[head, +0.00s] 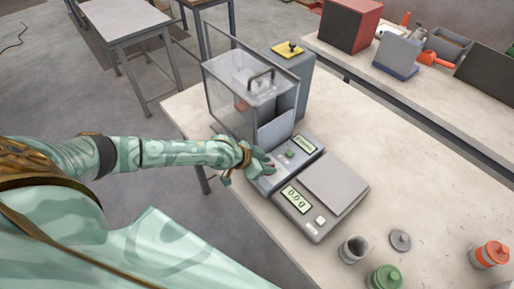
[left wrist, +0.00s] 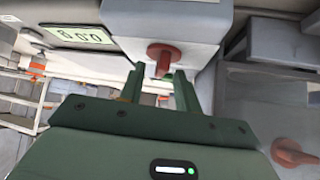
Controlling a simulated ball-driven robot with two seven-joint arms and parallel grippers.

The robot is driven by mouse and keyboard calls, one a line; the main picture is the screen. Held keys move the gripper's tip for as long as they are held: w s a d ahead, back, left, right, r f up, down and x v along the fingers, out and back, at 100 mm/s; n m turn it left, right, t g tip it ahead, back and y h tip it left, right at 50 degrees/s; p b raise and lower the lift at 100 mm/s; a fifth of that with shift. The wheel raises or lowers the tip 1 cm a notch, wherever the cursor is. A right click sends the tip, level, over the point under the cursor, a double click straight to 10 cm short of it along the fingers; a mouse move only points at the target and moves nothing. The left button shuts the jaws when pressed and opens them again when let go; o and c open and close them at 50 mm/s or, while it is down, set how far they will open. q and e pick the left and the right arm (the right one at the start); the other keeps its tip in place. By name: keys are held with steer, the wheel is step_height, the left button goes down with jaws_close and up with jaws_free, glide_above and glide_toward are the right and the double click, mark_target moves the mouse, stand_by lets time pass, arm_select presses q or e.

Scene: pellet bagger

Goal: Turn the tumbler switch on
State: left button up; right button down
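A red knob-like part with a short stub (left wrist: 163,58) shows in the left wrist view on the light grey face of the control box (head: 283,172). My left gripper (head: 262,168) is at this end of the box. In the left wrist view its two green fingers (left wrist: 160,82) stand apart, with the red part in line with the gap between their tips; I cannot tell whether they touch it. In the head view the red part is mostly hidden by the gripper. A black lever on a yellow plate (head: 288,49) tops a grey cabinet behind the bagger. My right gripper is not in view.
The clear-walled bagger (head: 228,100) stands just behind the control box. A scale (head: 335,185) with a lit display sits beside the box. A grey cup (head: 353,250), a grey lid (head: 400,240) and green (head: 385,279) and orange (head: 490,254) jars stand nearer.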

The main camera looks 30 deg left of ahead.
arm_select(q)
steer(key=p+v, duration=0.3)
steer(key=v, duration=1.3)
